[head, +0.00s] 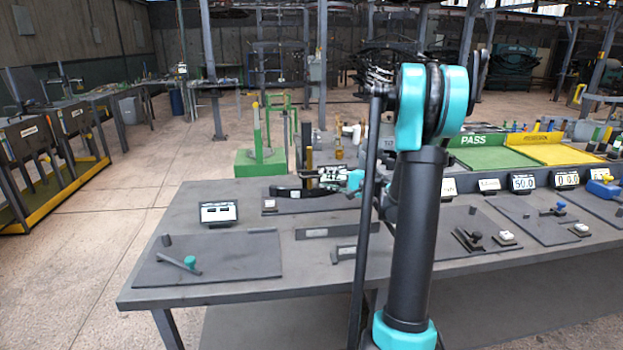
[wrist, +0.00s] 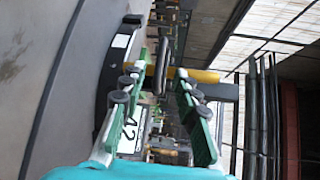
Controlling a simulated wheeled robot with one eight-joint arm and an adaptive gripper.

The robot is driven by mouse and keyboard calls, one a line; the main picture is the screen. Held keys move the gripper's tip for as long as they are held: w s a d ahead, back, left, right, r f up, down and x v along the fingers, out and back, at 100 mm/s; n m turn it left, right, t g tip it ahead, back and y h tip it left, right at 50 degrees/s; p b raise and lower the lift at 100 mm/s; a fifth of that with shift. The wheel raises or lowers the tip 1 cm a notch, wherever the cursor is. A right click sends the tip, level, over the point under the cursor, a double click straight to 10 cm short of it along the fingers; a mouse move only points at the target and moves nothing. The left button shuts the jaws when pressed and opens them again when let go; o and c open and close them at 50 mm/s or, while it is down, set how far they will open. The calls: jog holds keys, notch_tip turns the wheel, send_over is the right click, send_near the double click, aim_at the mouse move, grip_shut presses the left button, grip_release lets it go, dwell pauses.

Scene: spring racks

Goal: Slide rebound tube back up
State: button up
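I cannot say for certain which thing is the rebound tube. The likeliest is an upright yellow-gold post (wrist: 212,90), which lies sideways across the rotated wrist view with a dark end. In the head view a gold post (head: 309,158) stands beyond the table near my gripper. My gripper (wrist: 162,85) is open, with green fingers and dark round pads spread apart. The post shows past the fingertips, partly behind the right finger; touching cannot be told. A dark oval ring (wrist: 163,66) shows between the tips. In the head view my gripper (head: 328,178) is partly hidden by my arm.
The grey table (head: 225,292) carries a dark mat with a green-tipped rod (head: 189,262), a small display (head: 218,213) and flat grey bars. A green stand (head: 259,163) is behind it. Green and yellow trays (head: 552,153) stand at the right. Open floor lies left.

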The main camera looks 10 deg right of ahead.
aim_at(313, 177)
jog(key=x, duration=0.7)
jog(key=shift+c, duration=0.4)
grip_shut()
